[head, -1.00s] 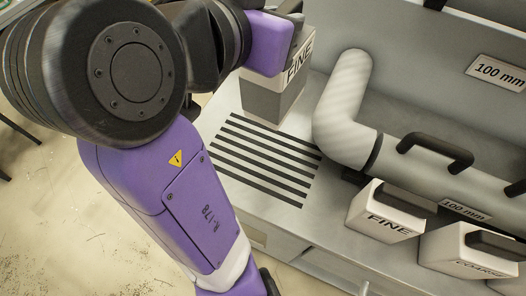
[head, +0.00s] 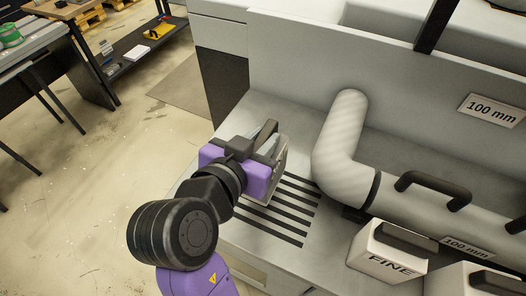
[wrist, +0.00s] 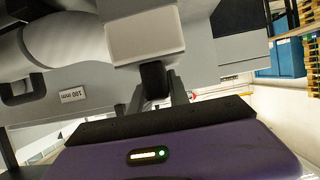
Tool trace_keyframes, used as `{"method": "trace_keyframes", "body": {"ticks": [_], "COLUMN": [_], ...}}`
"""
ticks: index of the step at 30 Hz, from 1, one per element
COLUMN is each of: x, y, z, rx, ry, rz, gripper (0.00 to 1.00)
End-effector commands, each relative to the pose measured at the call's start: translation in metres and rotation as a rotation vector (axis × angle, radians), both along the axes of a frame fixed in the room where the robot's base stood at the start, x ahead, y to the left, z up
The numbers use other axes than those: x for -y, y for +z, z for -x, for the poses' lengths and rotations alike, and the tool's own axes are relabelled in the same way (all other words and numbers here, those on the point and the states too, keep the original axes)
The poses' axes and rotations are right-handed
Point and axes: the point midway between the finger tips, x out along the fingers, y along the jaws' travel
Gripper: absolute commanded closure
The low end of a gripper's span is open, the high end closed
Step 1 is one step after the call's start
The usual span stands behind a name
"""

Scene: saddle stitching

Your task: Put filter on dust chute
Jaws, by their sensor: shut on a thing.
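My gripper (wrist: 160,88) is shut on the black handle of a filter (wrist: 145,35), a pale box with a grey lower band in the earlier head view. In the head view my gripper (head: 272,150) is over the far part of a black-striped slotted area (head: 278,212) on the grey bench top. My wrist hides most of the held filter there, so I cannot tell whether it touches the surface. A thick pale ribbed pipe (head: 343,140) bends just right of the gripper; it also shows in the wrist view (wrist: 70,40). I cannot tell which part is the dust chute.
A white box marked FINE (head: 390,255) with a black handle stands at the lower right, beside another pale box (head: 462,280). A black handle (head: 435,190) sticks up from the pipe. A 100 mm label (head: 492,110) is on the back panel. Open floor lies left.

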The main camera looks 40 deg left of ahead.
Motion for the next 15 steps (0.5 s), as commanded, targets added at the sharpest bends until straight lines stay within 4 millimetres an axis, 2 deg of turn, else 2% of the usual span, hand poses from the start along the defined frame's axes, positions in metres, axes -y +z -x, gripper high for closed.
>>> {"method": "trace_keyframes", "body": {"ticks": [5, 12, 15], "x": [0.000, 0.000, 0.000], "y": [-0.009, -0.041, -0.047], "z": [0.000, 0.000, 0.000], "rx": [0.001, -0.001, 0.000], "ry": [0.000, 0.000, 0.000], "rz": [-0.001, 0.001, -0.002], "gripper": [1.00, 1.00, 1.00]}}
